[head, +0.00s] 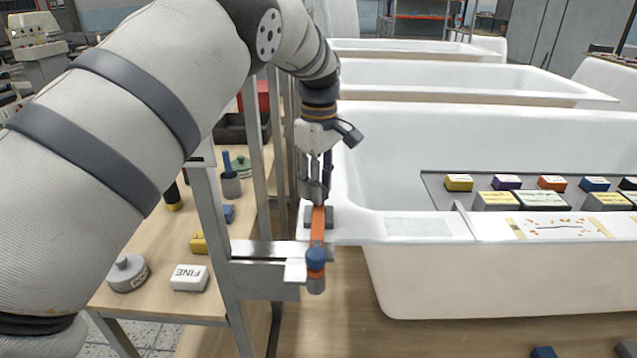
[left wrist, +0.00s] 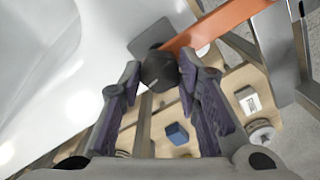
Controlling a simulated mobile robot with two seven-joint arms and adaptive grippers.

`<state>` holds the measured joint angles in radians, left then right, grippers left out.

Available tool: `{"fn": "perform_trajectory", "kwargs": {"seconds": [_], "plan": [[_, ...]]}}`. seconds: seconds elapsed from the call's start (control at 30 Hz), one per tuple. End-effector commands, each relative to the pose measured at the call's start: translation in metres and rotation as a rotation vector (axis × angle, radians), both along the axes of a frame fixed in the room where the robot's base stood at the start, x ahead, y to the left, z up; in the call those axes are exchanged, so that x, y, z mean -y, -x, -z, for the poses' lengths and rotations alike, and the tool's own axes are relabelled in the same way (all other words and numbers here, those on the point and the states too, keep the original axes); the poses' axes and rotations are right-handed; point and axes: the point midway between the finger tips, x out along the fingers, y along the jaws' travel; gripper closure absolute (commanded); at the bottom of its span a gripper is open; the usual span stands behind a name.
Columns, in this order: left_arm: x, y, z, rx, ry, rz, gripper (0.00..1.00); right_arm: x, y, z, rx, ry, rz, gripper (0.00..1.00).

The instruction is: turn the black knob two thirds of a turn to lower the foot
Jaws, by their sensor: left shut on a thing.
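The black knob (left wrist: 158,72) shows in the left wrist view between my left gripper's fingertips, at the end of an orange bar (left wrist: 220,25). My left gripper (head: 316,192) is shut on it from above, at the near left corner of the front white tub (head: 400,290). In the head view the fingers mostly hide the knob. The foot cannot be made out for sure. My right gripper is not in view.
A metal frame (head: 210,210) stands close left of the gripper. Behind it a wooden bench (head: 140,250) carries a white FINE block (head: 190,278), a yellow block (head: 198,243) and a blue block (head: 228,213). A grey tray (head: 437,190) with several coloured blocks lies across the tub.

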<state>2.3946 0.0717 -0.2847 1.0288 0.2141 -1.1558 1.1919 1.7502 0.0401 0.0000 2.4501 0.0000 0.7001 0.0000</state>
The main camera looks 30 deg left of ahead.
Motion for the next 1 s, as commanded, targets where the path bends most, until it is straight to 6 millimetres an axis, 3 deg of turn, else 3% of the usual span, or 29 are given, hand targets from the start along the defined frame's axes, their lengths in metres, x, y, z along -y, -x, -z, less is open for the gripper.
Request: {"fn": "perform_trajectory", "kwargs": {"seconds": [1.0], "plan": [[-0.0004,0.0010,0.0017,-0.003,0.002,0.961,0.97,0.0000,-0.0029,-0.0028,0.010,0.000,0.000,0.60]]}}
